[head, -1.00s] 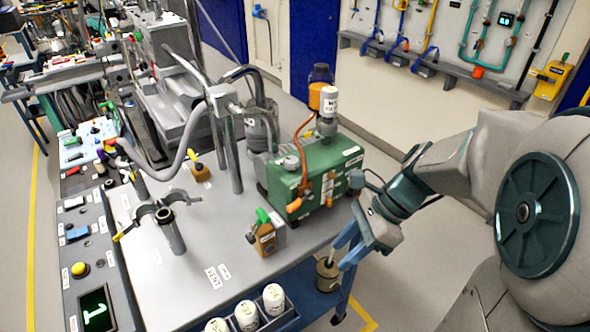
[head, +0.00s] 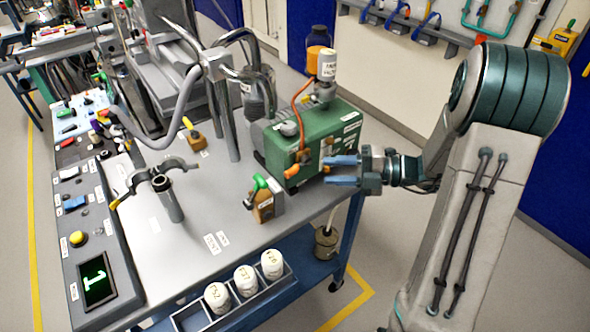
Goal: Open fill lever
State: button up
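My gripper (head: 342,170) has its two blue fingers apart with nothing visible between them. It points left, in front of the right end of the green pump unit (head: 335,132); I cannot tell whether it touches it. An orange lever-like part (head: 292,171) sits low on the pump's front, left of my fingertips. A small brass-coloured valve block with a green handle (head: 261,183) stands on the bench, left of the pump. No readable label shows which of these is the fill lever.
The grey bench top (head: 190,265) is mostly clear at the front. A clamp stand (head: 172,205) and bent metal pipes (head: 222,110) stand on it. A rack of white bottles (head: 245,280) is at the front edge. A pot (head: 326,243) sits on the lower shelf.

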aim_at(295, 168)
jog(key=x, duration=0.9)
jog(key=shift+w+a+f, duration=0.1)
jog(key=shift+a, duration=0.25)
grip_shut()
jog(key=shift+d, duration=0.1)
